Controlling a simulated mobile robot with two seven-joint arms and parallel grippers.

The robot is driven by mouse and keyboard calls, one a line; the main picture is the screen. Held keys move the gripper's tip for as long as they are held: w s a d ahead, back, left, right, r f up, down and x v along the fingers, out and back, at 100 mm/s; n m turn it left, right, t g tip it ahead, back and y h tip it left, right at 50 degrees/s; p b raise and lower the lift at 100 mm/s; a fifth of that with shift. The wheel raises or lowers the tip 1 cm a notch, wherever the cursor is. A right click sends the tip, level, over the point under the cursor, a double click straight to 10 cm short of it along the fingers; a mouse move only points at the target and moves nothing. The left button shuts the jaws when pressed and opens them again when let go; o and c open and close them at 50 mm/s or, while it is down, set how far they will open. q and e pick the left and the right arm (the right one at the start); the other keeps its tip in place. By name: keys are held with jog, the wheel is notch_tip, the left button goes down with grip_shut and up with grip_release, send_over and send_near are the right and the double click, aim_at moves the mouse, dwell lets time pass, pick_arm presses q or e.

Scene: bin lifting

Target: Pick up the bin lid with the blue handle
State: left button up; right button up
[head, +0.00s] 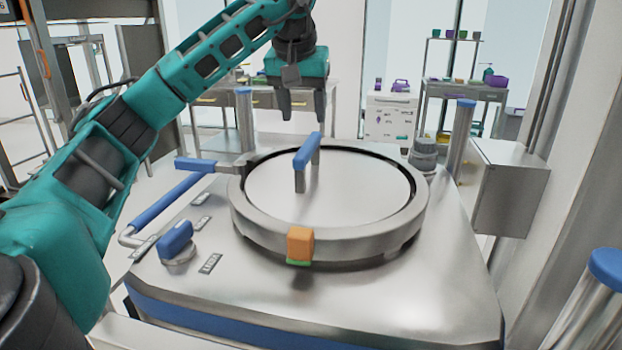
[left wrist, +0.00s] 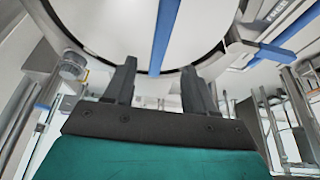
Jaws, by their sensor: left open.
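The round grey bin lid (head: 355,195) lies flat inside a thick metal ring on the steel machine top in the head view. Its blue handle (head: 308,150) stands upright on posts near the lid's middle. My left gripper (head: 302,117) hangs fingers-down just above and behind the handle, open and empty, apart from it. In the left wrist view the lid (left wrist: 110,28) fills the upper middle, and the blue handle (left wrist: 162,38) runs up from between the two open fingers (left wrist: 160,82). My right gripper is not in view.
An orange block (head: 300,243) sits on the ring's front edge. A blue knob (head: 175,240) and a blue-gripped lever (head: 170,200) are on the left. Metal posts with blue caps (head: 466,104) stand around the machine. A grey box (head: 508,190) is at the right.

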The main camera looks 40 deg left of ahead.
aim_at(307, 144)
pick_arm(q)
jog(key=x, duration=0.6)
jog(key=shift+s+f+b, duration=0.1)
jog(key=shift+b, duration=0.3)
jog(key=x, duration=0.5)
jog(key=shift+f+b, duration=0.3)
jog(key=shift+f, duration=0.3)
jog(key=shift+f, duration=0.25)
jog(key=shift+c, duration=0.2)
grip_shut()
